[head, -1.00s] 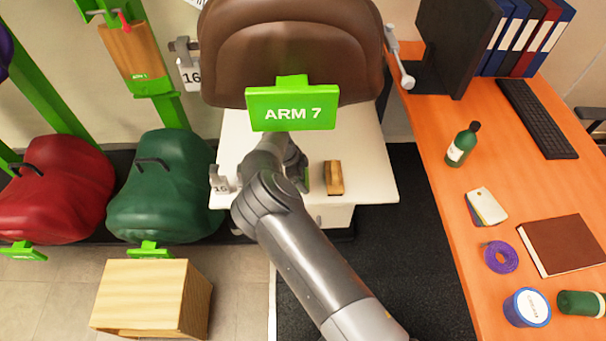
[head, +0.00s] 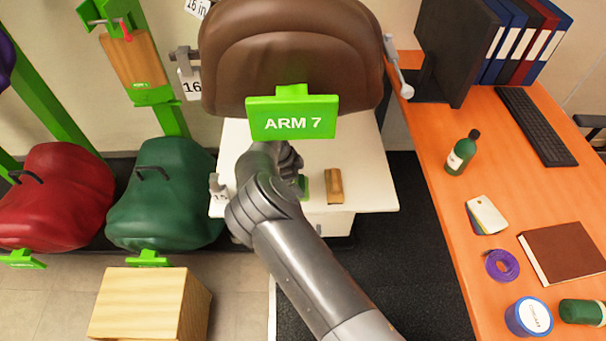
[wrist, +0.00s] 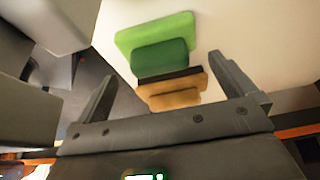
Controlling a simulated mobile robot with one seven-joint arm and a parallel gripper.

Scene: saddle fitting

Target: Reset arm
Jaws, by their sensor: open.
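My arm (head: 300,262) reaches over the white cabinet top (head: 362,172), below the brown saddle with the green "ARM 7" sign (head: 293,118). In the wrist view my gripper (wrist: 163,70) is open, its two dark fingers spread apart. Beyond and between them is a stacked item with a light green plate, a dark green block (wrist: 158,57), a black strip and a tan part (wrist: 172,92). Nothing is visibly gripped. In the head view my arm hides the fingers. A green piece (head: 304,187) shows beside the arm, and a wooden block (head: 334,186) lies to its right.
The brown saddle (head: 290,50) hangs just above the cabinet. A red saddle (head: 55,200) and a green saddle (head: 165,195) stand left, behind a wooden box (head: 150,300). The orange desk (head: 440,165) at right holds a bottle (head: 461,152), purple tape (head: 501,265) and binders. Dark floor lies between.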

